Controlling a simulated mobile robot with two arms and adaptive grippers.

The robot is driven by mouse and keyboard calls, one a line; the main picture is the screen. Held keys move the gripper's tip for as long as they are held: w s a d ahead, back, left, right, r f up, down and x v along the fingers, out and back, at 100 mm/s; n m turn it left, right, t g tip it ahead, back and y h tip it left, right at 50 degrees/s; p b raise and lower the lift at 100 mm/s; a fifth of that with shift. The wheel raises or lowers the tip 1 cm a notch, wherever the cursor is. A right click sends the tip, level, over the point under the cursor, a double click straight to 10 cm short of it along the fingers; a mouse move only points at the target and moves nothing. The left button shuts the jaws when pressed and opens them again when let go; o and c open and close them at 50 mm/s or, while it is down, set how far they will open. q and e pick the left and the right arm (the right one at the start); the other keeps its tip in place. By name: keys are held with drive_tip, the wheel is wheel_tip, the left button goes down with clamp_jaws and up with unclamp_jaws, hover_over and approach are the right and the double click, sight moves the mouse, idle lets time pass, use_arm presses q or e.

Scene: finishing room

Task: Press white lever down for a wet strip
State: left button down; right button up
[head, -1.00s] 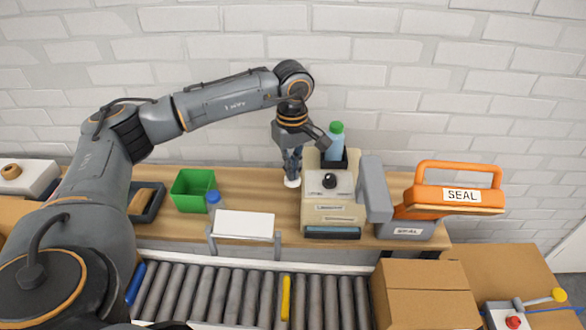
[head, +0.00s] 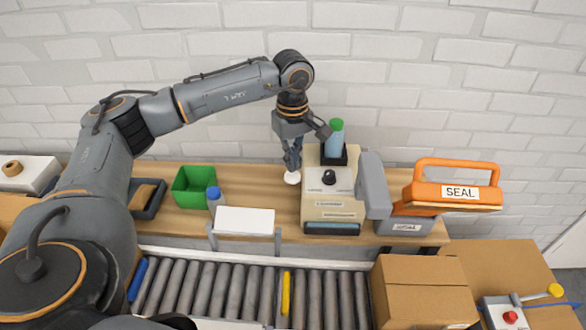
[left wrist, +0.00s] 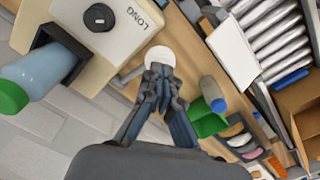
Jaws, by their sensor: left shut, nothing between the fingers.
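The beige tape machine (head: 331,212) stands on the bench, with a black dial on its top. The white lever's round end (head: 292,177) sticks out at the machine's left side; in the left wrist view it is a white disc (left wrist: 161,56) on a pale stalk from the machine. My left gripper (head: 292,166) points down over the lever's end, fingers shut and empty. In the left wrist view the fingertips (left wrist: 158,70) overlap the disc's edge; I cannot tell whether they touch it. No strip is visible at the machine's front. My right gripper is not in view.
A blue bottle with a green cap (head: 336,138) stands behind the machine's dial. A green bin (head: 193,186) and a blue-capped bottle (head: 215,198) are left. An orange SEAL tool (head: 455,190) is right. A roller conveyor (head: 240,292) and a cardboard box (head: 424,290) are in front.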

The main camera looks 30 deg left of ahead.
use_arm(q)
drive_tip(key=shift+r+p, duration=1.5)
drive_tip(key=shift+r, duration=1.05)
